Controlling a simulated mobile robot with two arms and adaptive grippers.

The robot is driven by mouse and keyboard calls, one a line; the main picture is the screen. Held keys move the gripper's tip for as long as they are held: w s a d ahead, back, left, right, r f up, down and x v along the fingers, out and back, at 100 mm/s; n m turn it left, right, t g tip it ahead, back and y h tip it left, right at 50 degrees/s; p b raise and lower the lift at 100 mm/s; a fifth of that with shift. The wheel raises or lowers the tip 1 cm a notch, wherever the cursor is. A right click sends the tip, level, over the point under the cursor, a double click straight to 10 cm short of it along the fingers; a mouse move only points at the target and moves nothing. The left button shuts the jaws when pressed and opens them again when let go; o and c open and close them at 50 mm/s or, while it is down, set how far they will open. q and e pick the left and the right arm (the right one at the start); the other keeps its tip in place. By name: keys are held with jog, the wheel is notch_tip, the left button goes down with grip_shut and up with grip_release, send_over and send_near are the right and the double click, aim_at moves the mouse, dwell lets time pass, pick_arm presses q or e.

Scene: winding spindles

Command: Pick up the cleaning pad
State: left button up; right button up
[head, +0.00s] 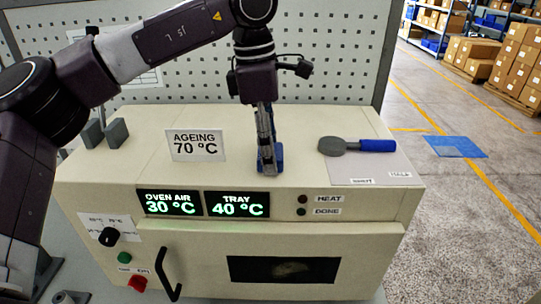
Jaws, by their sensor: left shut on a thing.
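My left gripper (267,150) points straight down over the top of the cream oven and is shut on a small blue block, the cleaning pad (279,158). The fingers cover part of the pad. The pad is at or just above the oven top, near its front edge; I cannot tell whether it still touches. My right gripper is not in view.
An "AGEING 70 °C" sign (195,145) stands left of the gripper. Two grey blocks (117,133) stand farther left. A pegboard (330,60) rises behind.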

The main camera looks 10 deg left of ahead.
pick_arm(q)
jog(key=shift+r, duration=0.4)
notch_tip(320, 180, up, 8)
jog(key=shift+r+b, duration=0.1)
jog(key=shift+b, duration=0.7)
notch_tip(320, 180, up, 11)
jog(key=p, duration=0.4)
jog(key=shift+w, duration=0.1)
jog(key=o, duration=0.5)
jog(key=c, duration=0.5)
